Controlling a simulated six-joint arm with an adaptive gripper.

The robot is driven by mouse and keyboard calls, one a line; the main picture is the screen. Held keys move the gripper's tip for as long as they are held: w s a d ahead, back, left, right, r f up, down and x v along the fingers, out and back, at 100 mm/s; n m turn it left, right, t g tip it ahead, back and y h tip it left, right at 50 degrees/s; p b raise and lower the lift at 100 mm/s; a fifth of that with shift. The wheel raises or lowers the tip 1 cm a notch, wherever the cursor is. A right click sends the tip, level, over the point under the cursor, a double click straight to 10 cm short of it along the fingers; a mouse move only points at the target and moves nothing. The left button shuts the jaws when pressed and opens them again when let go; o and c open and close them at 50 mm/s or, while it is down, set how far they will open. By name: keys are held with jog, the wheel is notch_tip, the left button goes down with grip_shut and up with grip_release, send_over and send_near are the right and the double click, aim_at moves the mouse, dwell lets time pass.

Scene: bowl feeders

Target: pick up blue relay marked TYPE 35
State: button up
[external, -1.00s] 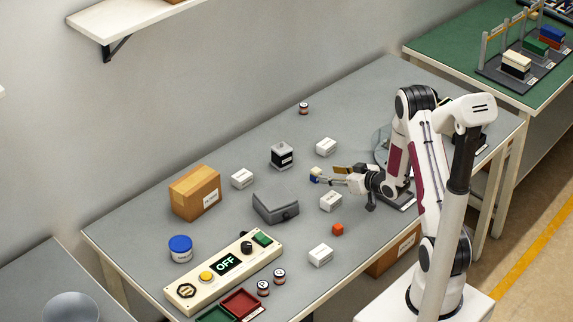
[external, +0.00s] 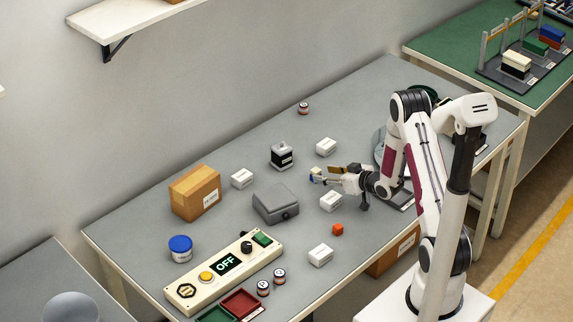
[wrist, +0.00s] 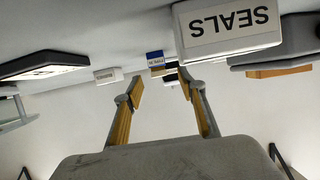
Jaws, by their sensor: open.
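The small blue relay (wrist: 154,57) shows in the wrist view beyond my fingertips, with a white label too small to read surely. In the external view a small blue and cream piece (external: 315,174) sits right at the tip of my gripper (external: 326,177). My gripper (wrist: 160,88) is open in the wrist view, its two yellow-padded fingers apart with nothing held between them. The relay lies ahead of the gap, slightly left of its middle. Part of it is hidden behind nearby dark and yellow parts.
A white SEALS box (wrist: 228,32) is close on the right in the wrist view. The control panel (external: 215,272) reads OFF.

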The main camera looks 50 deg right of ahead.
aim_at(319, 173)
jog(key=shift+w, duration=0.1)
jog(key=shift+x, duration=2.5)
jog(key=shift+d, duration=0.1)
grip_shut()
